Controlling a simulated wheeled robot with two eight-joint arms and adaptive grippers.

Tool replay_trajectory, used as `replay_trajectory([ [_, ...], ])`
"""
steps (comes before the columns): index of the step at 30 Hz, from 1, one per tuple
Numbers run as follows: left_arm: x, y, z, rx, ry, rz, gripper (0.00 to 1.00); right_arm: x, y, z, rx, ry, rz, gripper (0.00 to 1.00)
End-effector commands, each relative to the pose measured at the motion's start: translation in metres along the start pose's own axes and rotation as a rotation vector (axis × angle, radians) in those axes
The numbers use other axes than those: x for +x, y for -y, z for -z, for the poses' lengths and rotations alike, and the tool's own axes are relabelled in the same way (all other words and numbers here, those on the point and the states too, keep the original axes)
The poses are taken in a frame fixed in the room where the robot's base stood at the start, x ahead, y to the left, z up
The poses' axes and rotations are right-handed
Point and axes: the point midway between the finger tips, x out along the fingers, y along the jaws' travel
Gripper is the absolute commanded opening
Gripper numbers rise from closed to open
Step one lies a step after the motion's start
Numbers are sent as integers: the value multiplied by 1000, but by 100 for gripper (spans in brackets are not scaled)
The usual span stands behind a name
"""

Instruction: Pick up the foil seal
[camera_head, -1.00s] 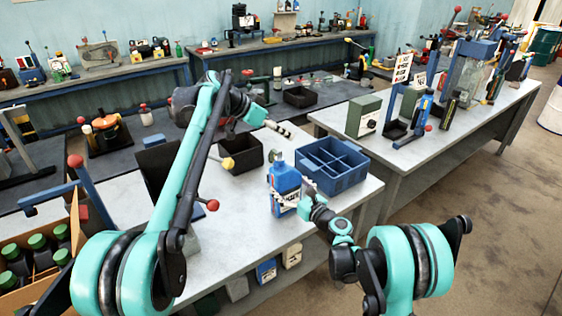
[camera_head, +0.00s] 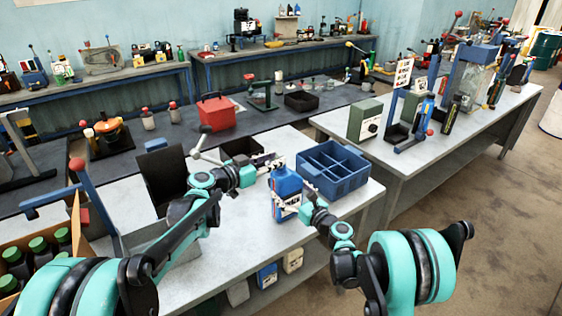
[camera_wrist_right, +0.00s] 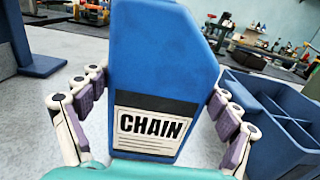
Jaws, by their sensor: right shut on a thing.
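A blue bottle (camera_head: 286,183) stands upright on the grey bench, and its "CHAIN" label (camera_wrist_right: 152,128) faces my right wrist camera. My right gripper (camera_head: 288,204) is shut around the lower part of the bottle. In the right wrist view its fingers press on both sides of the bottle (camera_wrist_right: 160,60). My left gripper (camera_head: 271,161) is close beside the bottle's top, at its left. Its fingers are too small to tell whether they are open or shut. I cannot make out the foil seal in either view. The bottle's mouth is cut off in the wrist view.
A blue divided crate (camera_head: 334,172) stands close to the right of the bottle. A black bin (camera_head: 240,147) and a red box (camera_head: 216,114) are behind my left arm. A cardboard box of green-capped bottles (camera_head: 40,250) is at the left.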

Motion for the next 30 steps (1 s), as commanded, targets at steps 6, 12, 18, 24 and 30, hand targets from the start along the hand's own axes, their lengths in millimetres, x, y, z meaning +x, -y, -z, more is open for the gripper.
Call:
replay_trajectory([
  [6,19,-1,0,1,1,-1,29,0,0,0,0,0,0,29],
  [12,39,-5,-3,1,1,-3,29,0,0,0,0,0,0,29],
  [18,68,-6,-4,0,1,-2,29,0,0,0,-1,0,0,29],
  [24,70,-6,-4,0,1,-1,29,0,0,0,0,0,1,29],
  [30,70,-6,-4,0,1,-1,0,0,0,0,0,0,0,29],
])
